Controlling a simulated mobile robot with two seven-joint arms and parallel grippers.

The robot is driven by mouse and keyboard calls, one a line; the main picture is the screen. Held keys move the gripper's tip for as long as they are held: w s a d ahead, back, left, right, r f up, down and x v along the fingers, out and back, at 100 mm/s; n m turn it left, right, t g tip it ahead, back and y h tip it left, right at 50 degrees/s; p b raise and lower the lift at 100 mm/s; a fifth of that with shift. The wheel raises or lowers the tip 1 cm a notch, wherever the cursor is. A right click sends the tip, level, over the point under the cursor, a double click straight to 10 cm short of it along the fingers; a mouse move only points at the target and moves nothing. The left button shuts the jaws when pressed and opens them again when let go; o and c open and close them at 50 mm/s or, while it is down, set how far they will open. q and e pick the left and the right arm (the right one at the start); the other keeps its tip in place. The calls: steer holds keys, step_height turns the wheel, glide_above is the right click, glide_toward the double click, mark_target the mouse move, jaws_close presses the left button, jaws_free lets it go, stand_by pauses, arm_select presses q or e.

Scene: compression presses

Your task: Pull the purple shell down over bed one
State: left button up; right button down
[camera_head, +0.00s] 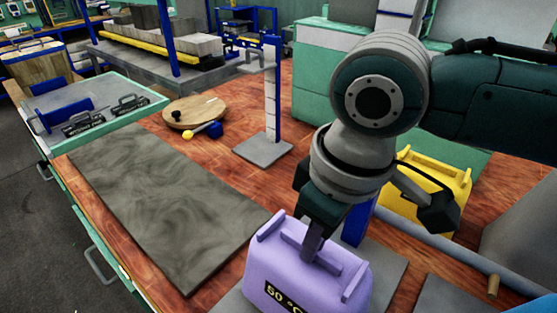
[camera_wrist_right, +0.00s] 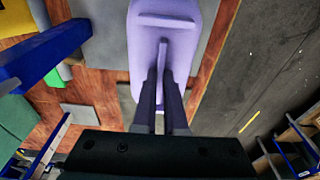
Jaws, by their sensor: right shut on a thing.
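The purple shell (camera_head: 262,268), marked "50 °C", is at the bottom centre of the head view, upright. It also shows in the wrist view (camera_wrist_right: 197,45). My right gripper (camera_head: 313,245) reaches down from above and is shut on the shell's top handle; its fingers (camera_wrist_right: 160,82) close on the handle bar in the wrist view. A grey plate (camera_head: 232,302) shows at the shell's lower left. The shell's lower edge is cut off by the picture, so I cannot tell whether it touches a bed. My left gripper is not in view.
A yellow shell (camera_head: 458,183) stands behind my right wrist. A blue post (camera_head: 273,90) on a grey base (camera_head: 262,150) stands at the back. A dark grey mat (camera_head: 160,205) covers the wooden table's left. A round board (camera_head: 195,112) lies behind it.

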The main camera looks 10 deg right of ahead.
steer(key=shift+f, duration=0.1)
steer(key=c, duration=0.9)
jaws_free()
step_height(320, 180, up, 10)
steer(key=s+p, duration=0.1)
steer(key=shift+d, duration=0.45)
steer(key=shift+s+f, duration=0.1)
